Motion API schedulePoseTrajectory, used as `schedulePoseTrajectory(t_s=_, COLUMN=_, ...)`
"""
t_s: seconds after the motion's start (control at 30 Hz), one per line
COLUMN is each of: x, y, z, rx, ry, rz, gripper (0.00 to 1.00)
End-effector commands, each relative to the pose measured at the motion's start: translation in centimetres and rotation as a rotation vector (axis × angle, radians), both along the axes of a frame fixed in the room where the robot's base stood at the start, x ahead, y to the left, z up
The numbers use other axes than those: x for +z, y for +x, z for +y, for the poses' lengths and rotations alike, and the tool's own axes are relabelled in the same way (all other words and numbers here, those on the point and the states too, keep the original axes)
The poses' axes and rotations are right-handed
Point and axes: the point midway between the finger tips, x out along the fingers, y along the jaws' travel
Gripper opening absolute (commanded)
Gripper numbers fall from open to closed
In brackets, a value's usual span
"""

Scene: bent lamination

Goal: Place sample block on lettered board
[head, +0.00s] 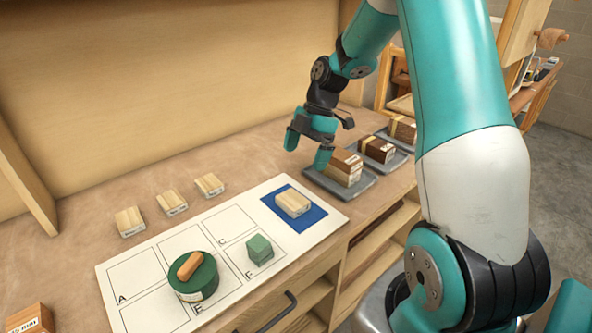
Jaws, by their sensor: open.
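The lettered board (122,271) is a white sheet with outlined cells; the letters A, C, E and F can be read. A pale wooden block (293,202) lies on a blue patch (309,217) at the board's right end. Brown and tan blocks (346,167) sit on the nearest grey tray (357,190), right of the board. My gripper (307,148) is open and empty, with its fingers just left of and above these blocks. I cannot tell whether a finger touches them. Which block is the sample is not clear from this view.
A round green object with a wooden handle (190,265) and a green block (259,249) stand on the board. Three pale blocks (171,202) lie behind it. More dark blocks (378,150) sit on trays farther back. An orange-brown block (33,318) is at the lower left.

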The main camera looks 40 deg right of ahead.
Motion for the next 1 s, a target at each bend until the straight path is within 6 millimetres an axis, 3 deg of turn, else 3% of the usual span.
schedulePoseTrajectory(t_s=0.17, x=5.0, y=-2.3, z=9.1, rx=-0.176, ry=-0.032, rz=0.070, gripper=1.00)
schedulePoseTrajectory(t_s=0.3, x=8.7, y=-8.1, z=17.6, rx=-0.420, ry=-0.049, rz=0.156, gripper=1.00)
schedulePoseTrajectory(t_s=0.43, x=10.5, y=-14.5, z=22.7, rx=-0.631, ry=-0.046, rz=0.231, gripper=1.00)
schedulePoseTrajectory(t_s=0.53, x=10.9, y=-18.5, z=24.6, rx=-0.756, ry=-0.038, rz=0.280, gripper=1.00)
schedulePoseTrajectory(t_s=0.67, x=11.0, y=-21.5, z=25.6, rx=-0.853, ry=-0.032, rz=0.322, gripper=1.00)
schedulePoseTrajectory(t_s=1.0, x=11.0, y=-22.3, z=25.8, rx=-0.890, ry=-0.029, rz=0.338, gripper=1.00)
